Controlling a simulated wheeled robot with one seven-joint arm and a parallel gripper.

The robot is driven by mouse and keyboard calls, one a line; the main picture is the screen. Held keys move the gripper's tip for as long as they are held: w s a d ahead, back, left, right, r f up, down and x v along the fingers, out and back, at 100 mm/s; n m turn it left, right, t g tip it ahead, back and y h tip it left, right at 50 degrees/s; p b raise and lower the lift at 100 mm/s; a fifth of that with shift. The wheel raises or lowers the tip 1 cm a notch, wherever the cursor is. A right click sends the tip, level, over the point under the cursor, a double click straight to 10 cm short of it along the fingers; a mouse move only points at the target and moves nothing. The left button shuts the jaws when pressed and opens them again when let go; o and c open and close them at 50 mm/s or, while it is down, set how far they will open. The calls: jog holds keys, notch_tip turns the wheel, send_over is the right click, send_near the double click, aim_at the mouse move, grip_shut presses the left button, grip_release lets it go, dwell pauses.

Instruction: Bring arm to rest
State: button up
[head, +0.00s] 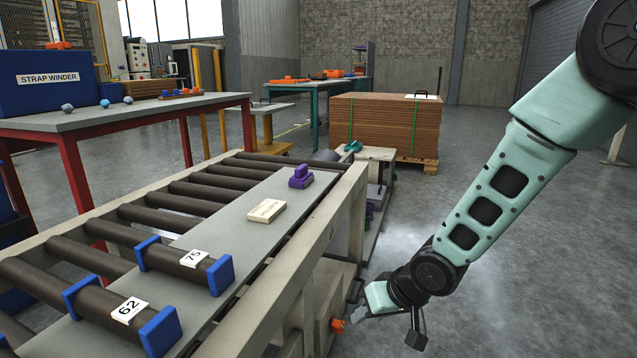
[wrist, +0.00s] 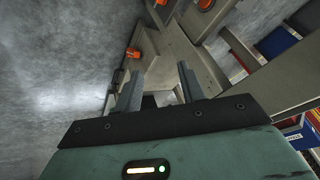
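My arm reaches down from the upper right in the head view. My gripper (head: 357,304) hangs low beside the conveyor frame (head: 318,240), over the floor on its right side. In the wrist view my gripper (wrist: 158,88) has its two fingers apart with nothing held between them. Beyond the fingers are beige frame parts with orange knobs (wrist: 161,4). One orange knob (head: 338,325) shows close to the gripper in the head view. I cannot tell whether the gripper touches the frame.
On the conveyor's grey plate lie rollers labelled 75 (head: 194,258) and 62 (head: 129,310), a pale block (head: 266,211) and a purple part (head: 300,177). A red-legged table (head: 130,111) stands left. Stacked brown boards (head: 383,125) stand behind. The floor (head: 500,300) at right is clear.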

jog(key=s+d+r+n+g+h+p, duration=0.25)
jog(key=s+r, duration=0.65)
jog(key=s, duration=0.5)
jog(key=s+d+r+n+g+h+p, duration=0.1)
jog(key=s+r+n+g+h+p, duration=0.15)
jog(key=s+r, duration=0.85)
notch_tip(320, 180, up, 34)
jog(key=s+m+y+p, duration=0.1)
jog(key=s+p, duration=0.1)
jog(key=p, duration=3.4)
jog(key=shift+d+t, duration=0.15)
jog(key=shift+t, duration=0.15)
jog(key=shift+s, duration=0.15)
